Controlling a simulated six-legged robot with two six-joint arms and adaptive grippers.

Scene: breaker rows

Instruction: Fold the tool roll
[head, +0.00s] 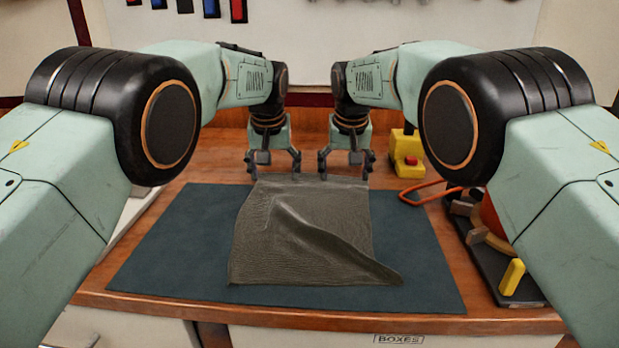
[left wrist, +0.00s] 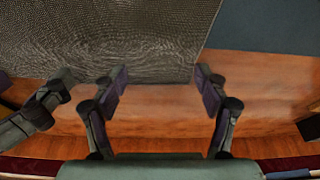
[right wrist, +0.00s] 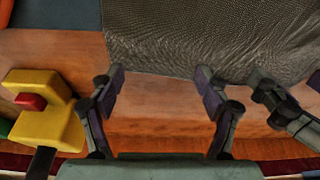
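The tool roll (head: 300,235) is a grey-brown woven cloth lying on a dark blue mat (head: 170,240). A raised diagonal crease runs across it, and its front right corner sticks out to the right. My left gripper (head: 273,177) is open at the cloth's far left edge; in the left wrist view the cloth (left wrist: 110,35) lies just beyond the fingertips. My right gripper (head: 342,177) is open at the far edge further right; in the right wrist view the cloth (right wrist: 220,35) ends near its fingertips. Neither gripper holds cloth.
A yellow block with a red button (head: 407,155) stands right of my right gripper. An orange loop (head: 430,192) and a dark tray with a yellow piece (head: 512,277) lie at the right. The mat is clear around the cloth.

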